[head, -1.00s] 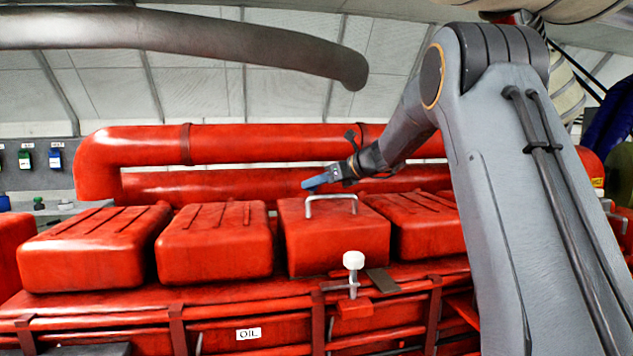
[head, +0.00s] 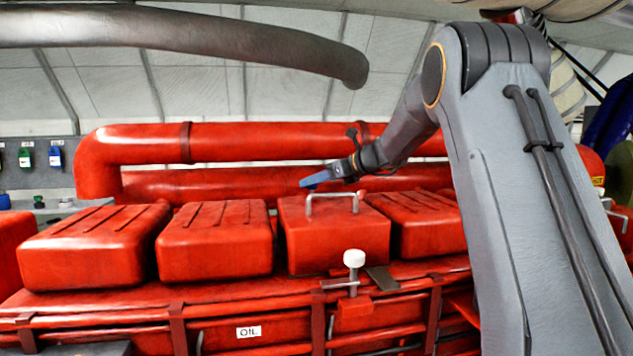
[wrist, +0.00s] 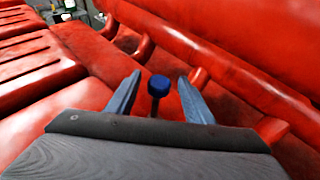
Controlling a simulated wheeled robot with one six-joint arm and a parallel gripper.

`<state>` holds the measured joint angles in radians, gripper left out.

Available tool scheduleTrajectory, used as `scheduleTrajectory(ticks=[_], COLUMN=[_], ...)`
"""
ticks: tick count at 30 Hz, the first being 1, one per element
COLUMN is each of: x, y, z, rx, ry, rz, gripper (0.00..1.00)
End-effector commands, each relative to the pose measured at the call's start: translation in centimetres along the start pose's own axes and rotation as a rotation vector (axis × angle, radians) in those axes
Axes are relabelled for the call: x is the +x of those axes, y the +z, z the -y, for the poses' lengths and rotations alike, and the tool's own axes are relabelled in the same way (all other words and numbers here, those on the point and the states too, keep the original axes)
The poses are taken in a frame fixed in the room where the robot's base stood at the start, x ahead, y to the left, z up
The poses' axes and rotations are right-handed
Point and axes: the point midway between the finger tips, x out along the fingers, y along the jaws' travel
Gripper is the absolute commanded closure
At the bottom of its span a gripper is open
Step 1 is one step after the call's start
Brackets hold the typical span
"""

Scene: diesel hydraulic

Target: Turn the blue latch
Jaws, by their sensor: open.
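The blue latch (wrist: 158,86) shows in the wrist view as a small dark blue knob on a short dark stem, over the red engine surface. My gripper (wrist: 160,77) has its two light blue fingers apart, one on each side of the knob in the picture. A gap shows between the knob and each finger; I cannot tell how far the knob lies in depth. In the head view, my gripper (head: 304,183) is above and behind the red block with the silver handle, pointing left. The latch cannot be made out in the head view.
Red engine covers (head: 215,245) stand in a row below my gripper. One red block (head: 340,245) carries a silver handle (head: 332,197). A thick red pipe (head: 270,143) runs behind. A white-topped knob (head: 354,259) stands in front. A grey pipe (head: 180,32) hangs overhead.

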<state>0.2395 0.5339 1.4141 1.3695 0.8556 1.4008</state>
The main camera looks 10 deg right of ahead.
Motion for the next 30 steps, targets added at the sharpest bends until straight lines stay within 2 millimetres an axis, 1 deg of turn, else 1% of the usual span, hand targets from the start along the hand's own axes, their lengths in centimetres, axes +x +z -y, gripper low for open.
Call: scheduleTrajectory(ticks=[5, 9, 12, 15, 19, 27, 29, 30], x=[-2.4, -4.7, -6.1, -7.0, -7.5, -7.5, -7.4, -7.3], y=[-0.1, -0.1, -0.1, -0.1, 0.0, 0.1, 0.2, 0.4], z=[0.1, 0.2, 0.1, 0.1, 0.0, -0.1, -0.5, -1.1], rx=[-0.001, 0.000, -0.002, -0.001, 0.000, -0.002, -0.016, -0.035], ry=[-0.004, -0.004, -0.003, -0.002, -0.001, 0.000, 0.006, 0.015], rz=[0.001, 0.002, 0.001, 0.001, 0.001, 0.001, 0.001, 0.002], gripper=[0.52, 0.52, 0.52, 0.52, 0.52, 0.52, 0.52, 0.52])
